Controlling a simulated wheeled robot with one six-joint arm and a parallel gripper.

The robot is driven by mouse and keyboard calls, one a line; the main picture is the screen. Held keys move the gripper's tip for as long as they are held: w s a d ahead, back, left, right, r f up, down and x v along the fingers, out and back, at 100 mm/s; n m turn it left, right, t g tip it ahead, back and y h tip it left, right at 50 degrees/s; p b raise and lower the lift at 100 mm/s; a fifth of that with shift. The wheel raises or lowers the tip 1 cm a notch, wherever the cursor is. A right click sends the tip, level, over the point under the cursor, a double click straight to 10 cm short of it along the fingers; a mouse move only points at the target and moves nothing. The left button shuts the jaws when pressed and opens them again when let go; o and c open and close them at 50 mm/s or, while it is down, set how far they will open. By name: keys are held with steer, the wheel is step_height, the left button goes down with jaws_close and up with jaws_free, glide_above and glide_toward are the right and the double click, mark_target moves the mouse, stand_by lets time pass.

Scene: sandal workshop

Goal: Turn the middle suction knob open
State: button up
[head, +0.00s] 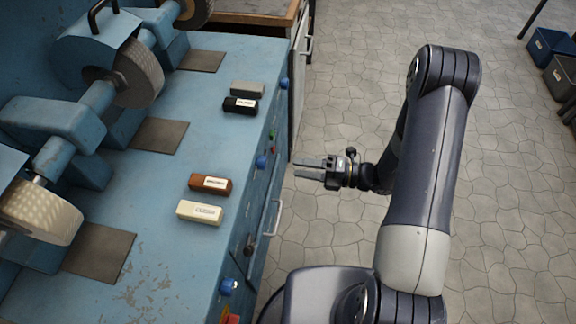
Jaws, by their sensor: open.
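Blue knobs line the right edge of the blue grinding machine. The middle suction knob (261,162) is on the front face, between the far knob (284,84) and the near knob (228,286). The angle it is turned to is too small to tell. My gripper (300,168) is open and empty, with its fingers pointing left at the machine. It is to the right of the middle knob, with a gap between them.
Small green and red buttons (272,141) sit near the middle knob. A handle (277,218) sticks out below. Wax bars, including a cream one (200,211), lie on the machine top (160,260). Bins (550,45) stand far right. The stone floor (330,90) is open beside the machine.

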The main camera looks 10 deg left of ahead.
mark_target(266, 164)
steer(key=shift+s+d, duration=0.1)
steer(key=shift+d, duration=0.85)
steer(key=shift+a, duration=0.15)
steer(key=a, duration=0.7)
steer(key=w+a+p, duration=0.1)
steer(key=a, duration=0.2)
steer(key=shift+a+f, duration=0.15)
steer(key=shift+a, duration=0.2)
steer(key=shift+d, duration=0.1)
